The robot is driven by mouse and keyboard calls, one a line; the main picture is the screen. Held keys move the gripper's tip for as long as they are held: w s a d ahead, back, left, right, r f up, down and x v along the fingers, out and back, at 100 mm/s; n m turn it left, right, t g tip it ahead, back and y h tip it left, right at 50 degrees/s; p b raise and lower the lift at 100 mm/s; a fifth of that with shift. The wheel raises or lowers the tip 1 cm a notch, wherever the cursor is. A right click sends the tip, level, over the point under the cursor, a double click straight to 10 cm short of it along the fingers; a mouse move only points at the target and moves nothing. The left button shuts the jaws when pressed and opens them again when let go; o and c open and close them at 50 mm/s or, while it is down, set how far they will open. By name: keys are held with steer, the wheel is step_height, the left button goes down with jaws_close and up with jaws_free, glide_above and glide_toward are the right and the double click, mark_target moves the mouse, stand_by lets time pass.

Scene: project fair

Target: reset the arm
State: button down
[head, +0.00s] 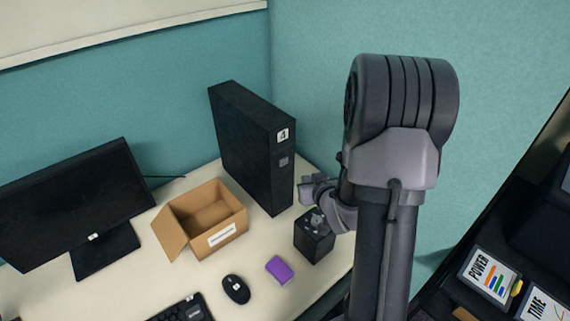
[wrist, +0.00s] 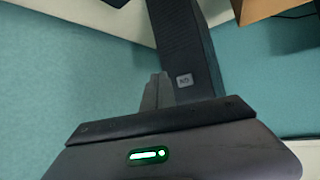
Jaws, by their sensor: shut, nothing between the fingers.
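My arm (head: 385,200) rises on the right of the head view, bent at its top joint, with its lower end hanging by the desk's right edge. My gripper (wrist: 156,88) shows in the wrist view with its fingers together and nothing between them. In the head view its fingers are hard to make out near the small black box (head: 314,245); I cannot tell whether they touch it.
A black computer tower (head: 245,145) stands behind the gripper. An open cardboard box (head: 205,222), a purple block (head: 280,269), a mouse (head: 236,289), a keyboard (head: 183,309) and a monitor (head: 75,205) are on the desk. A dark rack with cards (head: 489,276) stands right.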

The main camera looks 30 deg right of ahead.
steer(key=s+a+r+m+g+y, duration=0.1)
steer(key=s+a+r+g, duration=0.1)
steer(key=s+a+r, duration=0.45)
steer(key=s+a+r+g+y, duration=0.1)
steer(key=s+a+r+g, duration=0.15)
steer(key=a+r, duration=0.7)
steer(key=s+a+r+g+y, duration=0.1)
steer(key=s+a+y, duration=0.2)
steer(key=s+a, duration=0.9)
steer(key=shift+s+a+b, duration=0.4)
steer(key=shift+s, duration=0.25)
steer(key=shift+a+g, duration=0.1)
steer(key=shift+g, duration=0.15)
